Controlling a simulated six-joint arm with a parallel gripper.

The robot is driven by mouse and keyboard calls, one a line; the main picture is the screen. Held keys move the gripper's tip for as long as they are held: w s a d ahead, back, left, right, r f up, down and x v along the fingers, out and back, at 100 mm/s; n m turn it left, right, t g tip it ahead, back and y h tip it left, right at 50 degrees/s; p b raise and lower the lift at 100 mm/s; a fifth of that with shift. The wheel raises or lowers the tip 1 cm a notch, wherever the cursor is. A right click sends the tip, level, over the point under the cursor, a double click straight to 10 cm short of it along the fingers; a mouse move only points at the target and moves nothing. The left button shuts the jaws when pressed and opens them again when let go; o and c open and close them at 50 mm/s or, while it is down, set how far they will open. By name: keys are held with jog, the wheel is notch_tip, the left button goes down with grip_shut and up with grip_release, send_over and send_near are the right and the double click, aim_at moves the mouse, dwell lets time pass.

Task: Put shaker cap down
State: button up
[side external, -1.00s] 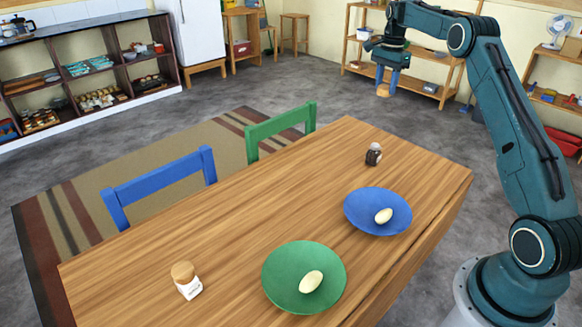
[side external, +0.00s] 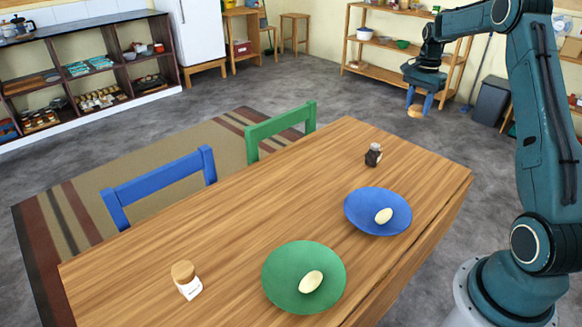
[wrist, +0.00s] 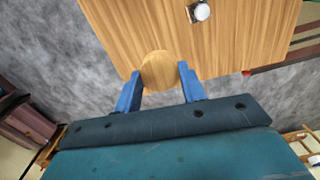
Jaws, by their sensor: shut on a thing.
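My gripper (side external: 419,101) is in the air beyond the far right end of the table, with its blue fingers shut on a round wooden shaker cap (side external: 416,111). In the wrist view the cap (wrist: 159,71) sits between the two blue fingertips (wrist: 159,82). A dark shaker (side external: 373,155) stands without a wooden cap near the far end of the table (side external: 240,215). It also shows in the wrist view (wrist: 199,11), from above. A white shaker (side external: 190,288) with a wooden cap on it stands at the near left of the table.
A blue plate (side external: 362,222) and a green plate (side external: 282,262) each hold a pale oval item. A blue chair (side external: 160,184) and a green chair (side external: 280,129) stand along the far side. The middle of the tabletop is clear.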

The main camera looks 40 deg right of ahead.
send_over(419, 186)
notch_tip(419, 186, down, 3)
jog(key=shift+a+r+n, duration=0.1)
jog(key=shift+r+n, duration=0.1)
jog(key=shift+n, duration=0.2)
notch_tip(419, 186, down, 16)
jog(key=shift+r, duration=0.15)
dwell(0.3)
jog(key=shift+f, duration=2.15)
jog(key=shift+f, duration=0.1)
jog(key=o, duration=0.9)
jog(key=shift+o, duration=0.2)
